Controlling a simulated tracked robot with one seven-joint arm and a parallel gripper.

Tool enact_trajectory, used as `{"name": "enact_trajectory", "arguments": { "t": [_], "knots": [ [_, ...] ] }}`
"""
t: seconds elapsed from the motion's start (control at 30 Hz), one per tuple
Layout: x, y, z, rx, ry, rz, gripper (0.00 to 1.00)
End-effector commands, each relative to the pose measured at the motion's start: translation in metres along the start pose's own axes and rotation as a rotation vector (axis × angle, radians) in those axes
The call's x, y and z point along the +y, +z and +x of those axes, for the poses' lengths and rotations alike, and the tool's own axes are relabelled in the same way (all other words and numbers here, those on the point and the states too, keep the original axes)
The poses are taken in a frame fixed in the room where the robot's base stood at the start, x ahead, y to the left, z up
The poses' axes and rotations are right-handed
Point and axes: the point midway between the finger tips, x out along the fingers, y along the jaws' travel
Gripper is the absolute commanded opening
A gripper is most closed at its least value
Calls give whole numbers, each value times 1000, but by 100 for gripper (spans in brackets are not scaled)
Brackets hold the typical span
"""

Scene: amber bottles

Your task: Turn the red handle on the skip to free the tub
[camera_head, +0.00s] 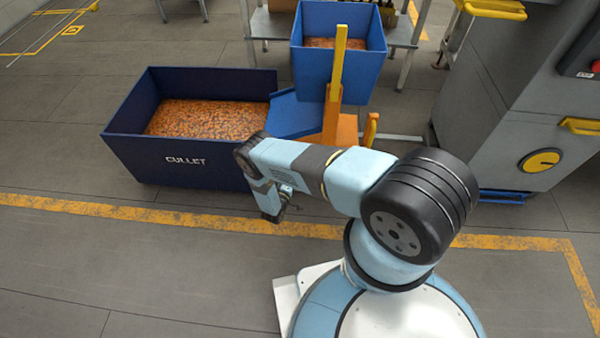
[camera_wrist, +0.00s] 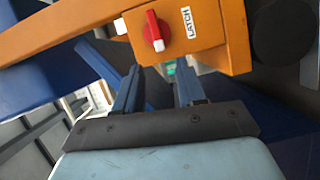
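In the wrist view, the red handle (camera_wrist: 153,27) sits on an orange plate (camera_wrist: 190,45) beside a white label reading LATCH (camera_wrist: 187,21). In the head view, the blue tub (camera_head: 312,72) stands tilted over the orange frame of the skip (camera_head: 346,128) and holds orange-brown bits. The handle is not visible there. My gripper (camera_head: 284,207) is small and unclear there.
A dark blue bin marked CULLET (camera_head: 165,172), partly full of orange-brown bits, stands left of the tub. A grey machine (camera_head: 500,125) stands at the right. Yellow lines (camera_head: 150,214) cross the floor, which is clear in front of the bin.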

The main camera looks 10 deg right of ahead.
Motion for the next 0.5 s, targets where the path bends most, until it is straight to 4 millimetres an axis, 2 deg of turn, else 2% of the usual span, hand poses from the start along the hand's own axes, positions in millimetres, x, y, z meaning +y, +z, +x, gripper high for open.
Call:
{"name": "enact_trajectory", "arguments": {
  "t": [0.03, 0.2, 0.33, 0.5],
  "knots": [
    [0, 0, -10, 2, -1, -1, 39],
    [0, -1, -38, 0, 0, 0, 39],
    [0, -1, -52, 2, 0, 1, 39],
    [0, -1, -60, 0, 0, 1, 39]
  ]
}}
